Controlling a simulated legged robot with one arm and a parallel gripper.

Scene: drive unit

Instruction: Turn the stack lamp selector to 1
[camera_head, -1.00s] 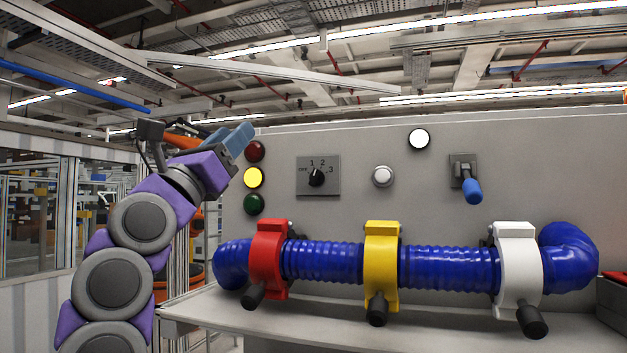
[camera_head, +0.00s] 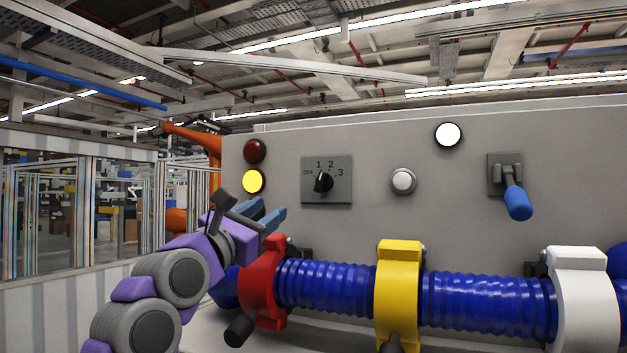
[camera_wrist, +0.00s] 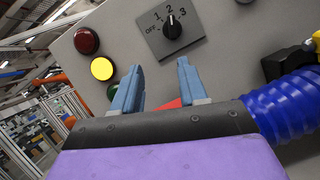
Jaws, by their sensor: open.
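The stack lamp selector (camera_head: 322,182) is a black knob on a grey square plate marked OFF, 1, 2, 3. In the wrist view the knob (camera_wrist: 173,27) appears to point toward 2; the exact mark is hard to read. The stack lamps are a dark red lamp (camera_head: 255,151), a lit yellow lamp (camera_head: 254,181) and a dark green lamp (camera_wrist: 113,91), which my gripper partly covers. My gripper (camera_head: 270,212) is open and empty, below and left of the selector, not touching it. In the wrist view the selector lies beyond the fingertips (camera_wrist: 159,66).
A blue ribbed hose (camera_head: 325,287) with red (camera_head: 262,282), yellow (camera_head: 398,280) and white (camera_head: 583,300) clamps runs low across the panel, close by my gripper. A white button (camera_head: 403,181), a white lamp (camera_head: 448,134) and a blue-handled lever (camera_head: 517,202) are right of the selector.

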